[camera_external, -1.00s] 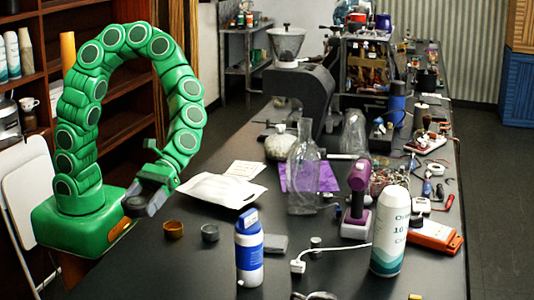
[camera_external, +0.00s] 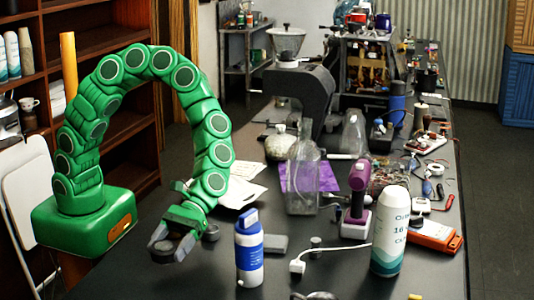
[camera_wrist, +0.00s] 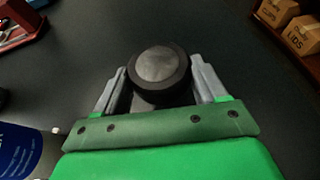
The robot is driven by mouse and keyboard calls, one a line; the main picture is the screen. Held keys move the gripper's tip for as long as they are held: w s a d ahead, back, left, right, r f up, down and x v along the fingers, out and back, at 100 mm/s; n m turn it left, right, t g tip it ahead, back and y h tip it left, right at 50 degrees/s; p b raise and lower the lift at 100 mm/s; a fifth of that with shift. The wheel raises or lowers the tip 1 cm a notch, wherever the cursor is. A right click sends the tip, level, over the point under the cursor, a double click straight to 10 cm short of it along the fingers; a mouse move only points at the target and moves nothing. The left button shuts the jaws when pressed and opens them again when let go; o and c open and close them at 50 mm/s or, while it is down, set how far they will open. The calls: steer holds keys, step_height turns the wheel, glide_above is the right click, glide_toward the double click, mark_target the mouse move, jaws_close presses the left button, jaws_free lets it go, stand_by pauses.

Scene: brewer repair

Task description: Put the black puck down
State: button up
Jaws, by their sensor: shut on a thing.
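The black puck (camera_wrist: 160,75), round with a greyish top, sits between the two grey fingers of my gripper (camera_wrist: 160,80) in the wrist view. The fingers are shut on its sides. In the external view my gripper (camera_external: 172,248) is low over the near left part of the dark table, pointing down. The puck is hard to make out there, and I cannot tell whether it touches the table.
The table in front of my gripper is clear.

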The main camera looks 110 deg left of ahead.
mark_target(175, 274)
steer(key=shift+w+d+f, duration=0.3)
steer(key=shift+w+f, duration=0.3)
steer(key=shift+f, duration=1.55)
steer(key=shift+f, duration=0.15)
steer(key=o, duration=1.2)
steer(key=shift+o, duration=0.2)
steer(key=shift+a+r, duration=0.1)
steer(key=shift+r, duration=0.1)
steer(key=v, duration=1.1)
steer(key=shift+a+r, duration=0.2)
steer(key=shift+a, duration=0.15)
steer(key=shift+o, duration=0.4)
